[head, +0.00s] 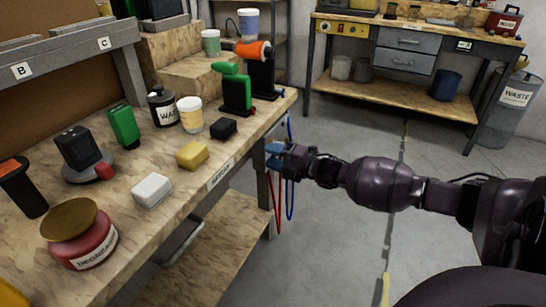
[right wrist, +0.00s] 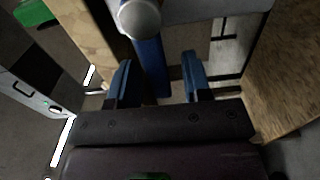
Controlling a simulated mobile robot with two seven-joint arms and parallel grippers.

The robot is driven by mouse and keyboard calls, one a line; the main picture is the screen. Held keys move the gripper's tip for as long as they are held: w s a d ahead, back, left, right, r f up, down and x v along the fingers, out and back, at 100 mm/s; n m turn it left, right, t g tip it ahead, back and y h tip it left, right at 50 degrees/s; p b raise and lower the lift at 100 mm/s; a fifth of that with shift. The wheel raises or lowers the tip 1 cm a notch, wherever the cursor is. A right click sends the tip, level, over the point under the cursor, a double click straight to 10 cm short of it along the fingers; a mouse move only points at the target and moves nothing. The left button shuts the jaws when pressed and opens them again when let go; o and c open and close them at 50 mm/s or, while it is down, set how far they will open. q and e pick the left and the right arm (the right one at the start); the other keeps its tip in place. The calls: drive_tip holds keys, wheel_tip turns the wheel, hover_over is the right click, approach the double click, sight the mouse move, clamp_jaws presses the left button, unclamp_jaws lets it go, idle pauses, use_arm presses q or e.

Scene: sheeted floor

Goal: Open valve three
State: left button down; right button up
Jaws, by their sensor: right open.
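No valve marked three can be read in either view. My right gripper (head: 278,152) is at the side of the workbench, by its front right corner, near the hanging red hoses (head: 275,205) and blue hose (head: 290,198). In the right wrist view my right gripper (right wrist: 158,80) has its two blue fingers apart with nothing clamped. A round silver knob-like end (right wrist: 139,18) with a blue tube-like part (right wrist: 150,62) shows beyond and between the fingers. I cannot tell whether it is the valve or whether a finger touches it. My left gripper is not in view.
The wooden workbench (head: 225,185) holds a yellow block (head: 192,155), a white block (head: 151,190), a red degreaser container (head: 85,245) and a green drill (head: 235,90). A second bench (head: 400,90) and a waste bin (head: 512,105) stand behind. The floor between is clear.

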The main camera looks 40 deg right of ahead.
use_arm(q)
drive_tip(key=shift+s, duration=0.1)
use_arm(e)
drive_tip(key=shift+c, duration=0.2)
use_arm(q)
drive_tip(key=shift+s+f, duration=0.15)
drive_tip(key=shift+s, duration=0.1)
use_arm(e)
clamp_jaws()
